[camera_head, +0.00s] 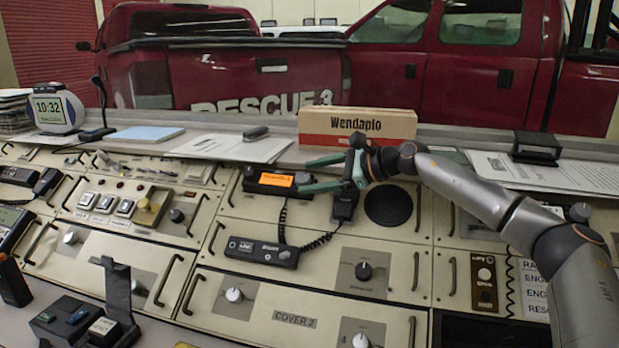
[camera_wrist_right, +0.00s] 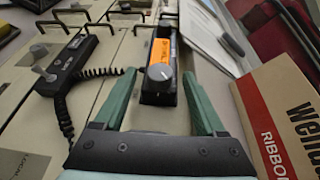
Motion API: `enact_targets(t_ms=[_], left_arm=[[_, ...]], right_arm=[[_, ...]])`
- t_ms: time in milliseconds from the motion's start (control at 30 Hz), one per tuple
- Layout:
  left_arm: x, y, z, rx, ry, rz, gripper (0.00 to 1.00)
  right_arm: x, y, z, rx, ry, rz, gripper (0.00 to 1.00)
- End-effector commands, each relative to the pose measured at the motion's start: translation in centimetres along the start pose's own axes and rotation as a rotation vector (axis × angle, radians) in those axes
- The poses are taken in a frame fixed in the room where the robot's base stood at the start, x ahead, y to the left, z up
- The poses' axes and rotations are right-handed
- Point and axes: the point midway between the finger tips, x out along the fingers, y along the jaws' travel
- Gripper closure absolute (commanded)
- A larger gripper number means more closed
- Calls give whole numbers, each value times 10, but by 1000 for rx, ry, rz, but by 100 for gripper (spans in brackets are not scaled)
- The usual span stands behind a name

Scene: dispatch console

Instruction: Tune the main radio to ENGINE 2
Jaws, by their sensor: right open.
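The main radio (camera_head: 275,182) is a small dark unit with a lit orange display, set near the back of the console. The display text is too small to read. In the right wrist view the radio (camera_wrist_right: 164,52) lies ahead, with a grey round knob (camera_wrist_right: 160,73) at its near end. My right gripper (camera_head: 306,176) reaches in from the right, open and empty. Its green fingers (camera_wrist_right: 159,76) point at the radio's knob end, one to each side of the knob in the picture; I cannot tell whether they touch it. My left gripper is not in view.
A Wendaplo box (camera_head: 358,125) stands behind my right gripper. A round speaker (camera_head: 388,205) is to the right. A card (camera_head: 535,290) listing ENGINE labels is at far right.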

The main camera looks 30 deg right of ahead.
Motion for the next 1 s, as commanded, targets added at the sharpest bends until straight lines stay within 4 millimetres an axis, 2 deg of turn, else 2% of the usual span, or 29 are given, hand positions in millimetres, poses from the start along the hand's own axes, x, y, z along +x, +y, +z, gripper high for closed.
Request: enact_targets(t_ms=[133,433,1000], left_arm=[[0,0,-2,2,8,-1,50],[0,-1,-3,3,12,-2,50],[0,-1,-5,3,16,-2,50]], right_arm=[[10,0,0,0,0,-1,27],[12,0,0,0,0,-1,27],[12,0,0,1,0,0,91]])
